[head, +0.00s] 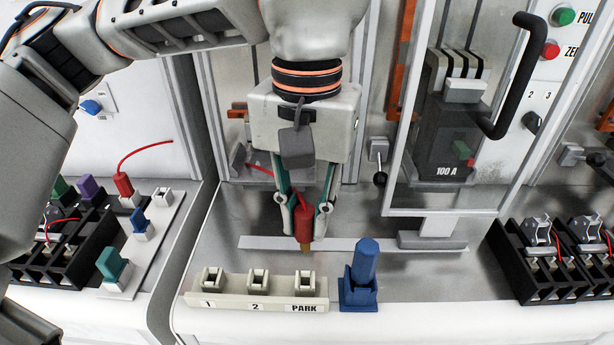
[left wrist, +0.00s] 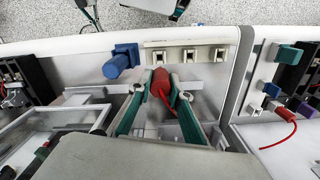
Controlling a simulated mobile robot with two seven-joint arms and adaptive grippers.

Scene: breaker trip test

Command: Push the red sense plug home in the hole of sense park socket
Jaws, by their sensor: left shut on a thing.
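My left gripper (head: 304,212) is shut on the red sense plug (head: 304,226), its teal-lined fingers on both sides. The plug's brass tip points down and is in the open air. In the head view it appears just above and behind the PARK socket (head: 304,282), the right-hand one in a cream block (head: 232,298) marked 1, 2 and PARK. The PARK hole looks empty. In the left wrist view the plug (left wrist: 161,86) lies between the fingers, close to the block's left end (left wrist: 158,55). The gap to the hole is hard to judge. My right gripper is not clearly seen.
A blue plug (head: 363,262) stands upright in a blue holder just right of the block. A glazed breaker door with a black handle (head: 505,80) is at the right. Black fuse racks (head: 75,245) and coloured plugs stand at the left. Bare grey shelf (head: 430,285) lies right of the blue plug.

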